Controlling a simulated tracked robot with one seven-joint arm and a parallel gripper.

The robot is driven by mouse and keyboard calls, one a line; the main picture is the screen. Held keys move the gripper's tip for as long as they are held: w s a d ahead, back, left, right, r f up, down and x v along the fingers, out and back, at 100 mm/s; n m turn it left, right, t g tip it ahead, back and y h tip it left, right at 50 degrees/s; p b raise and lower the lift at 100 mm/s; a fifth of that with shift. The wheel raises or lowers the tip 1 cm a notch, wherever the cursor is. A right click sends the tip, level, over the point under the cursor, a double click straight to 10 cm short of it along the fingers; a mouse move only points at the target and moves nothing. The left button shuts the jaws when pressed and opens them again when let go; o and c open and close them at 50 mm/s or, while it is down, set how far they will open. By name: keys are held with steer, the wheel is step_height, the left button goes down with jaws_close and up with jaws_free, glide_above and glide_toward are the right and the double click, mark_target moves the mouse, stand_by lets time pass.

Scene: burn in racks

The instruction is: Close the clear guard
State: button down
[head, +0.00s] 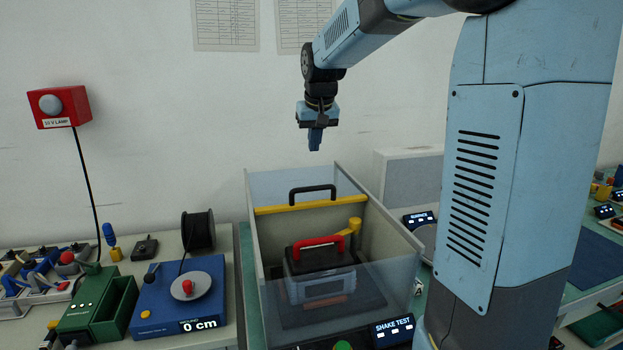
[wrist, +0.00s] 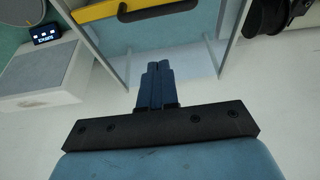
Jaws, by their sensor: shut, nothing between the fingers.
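The shake test box has clear walls (head: 400,235) and an open top in the head view. A yellow bar (head: 270,209) with a black handle (head: 312,188) spans the box towards its back; I take this as the edge of the clear guard. The yellow bar (wrist: 95,13) and black handle (wrist: 158,12) also show at the top of the wrist view. The guard's clear sheet is hard to make out. My gripper (head: 315,146) is shut and empty, pointing down above the back of the box, apart from the handle. Its fingers (wrist: 157,72) show in the wrist view.
Inside the box sits a grey case with a red handle (head: 318,241). A shake test panel (head: 393,330) is at the front. A blue unit (head: 160,300) and a black spool (head: 198,230) stand left; a white box (head: 405,180) stands right. Air above the box is clear.

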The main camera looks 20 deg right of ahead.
steer(key=x, duration=0.3)
steer(key=w+x, duration=0.1)
steer(key=x, duration=0.7)
steer(key=shift+w+r, duration=0.2)
steer(key=shift+w, duration=0.05)
steer(key=shift+s+f, duration=0.2)
steer(key=shift+s, duration=0.05)
steer(key=shift+s+f, duration=0.15)
steer(key=shift+s, duration=0.7)
steer(key=shift+s+f, duration=0.1)
steer(key=shift+s, duration=0.7)
